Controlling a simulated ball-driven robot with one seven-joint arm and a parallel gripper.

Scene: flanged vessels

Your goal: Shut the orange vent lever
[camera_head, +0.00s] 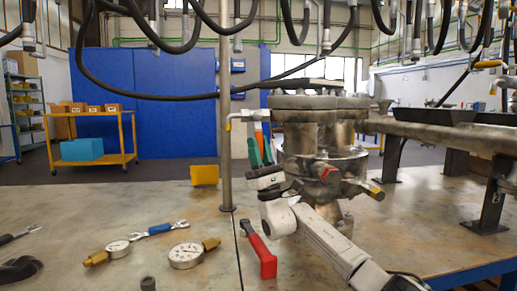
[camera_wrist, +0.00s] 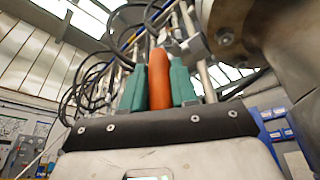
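The orange vent lever (camera_head: 259,128) stands roughly upright at the left side of the flanged steel vessel (camera_head: 310,135), near a small pipe fitting. My gripper (camera_head: 261,148) comes from below, its green fingers one on each side of the lever. In the wrist view the lever (camera_wrist: 159,78) fills the space between the green fingertips (camera_wrist: 159,88), with no clear gap on either side. The lever's far end and its pivot are partly hidden behind the fingers and the metal fitting.
A vertical post (camera_head: 225,110) stands just left of the lever. A red-handled tool (camera_head: 262,255), gauges (camera_head: 186,254) and a yellow block (camera_head: 204,174) lie on the bench (camera_head: 130,215). A horizontal pipe (camera_head: 440,135) runs at right. Black hoses hang overhead.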

